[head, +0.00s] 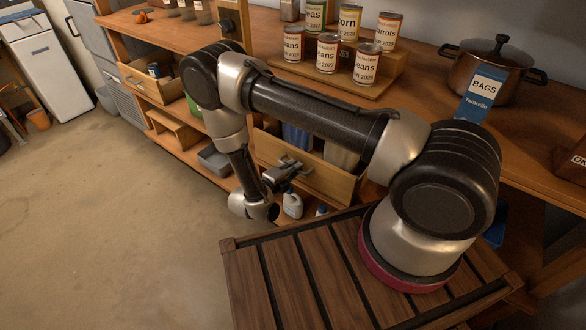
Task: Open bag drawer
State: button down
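A wooden drawer (328,184) under the counter stands pulled out, with its inside partly in view. A blue item (297,136) and a pale item (341,156) show inside it; I cannot tell whether they are bags. My gripper (290,168) is at the front of this drawer, close to its handle. The gripper is small, dark and partly hidden by its own wrist. I cannot tell whether its fingers touch or enclose the handle.
Another open drawer (137,82) at the left holds a can (154,70). Labelled cans stand on a wooden riser (360,87) beside a lidded pot (490,70). A white bottle (292,204) sits below the drawer. The floor (100,220) at left is clear.

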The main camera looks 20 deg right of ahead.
jog(key=f+v, duration=0.3)
jog(key=v, duration=1.1)
jog(key=a+f+v, duration=0.1)
jog(key=f+v, duration=0.1)
jog(key=v, duration=1.2)
jog(key=shift+s+f, duration=0.3)
jog(key=shift+f, duration=0.15)
jog(key=c, duration=1.5)
grip_release()
jog(key=v, duration=1.2)
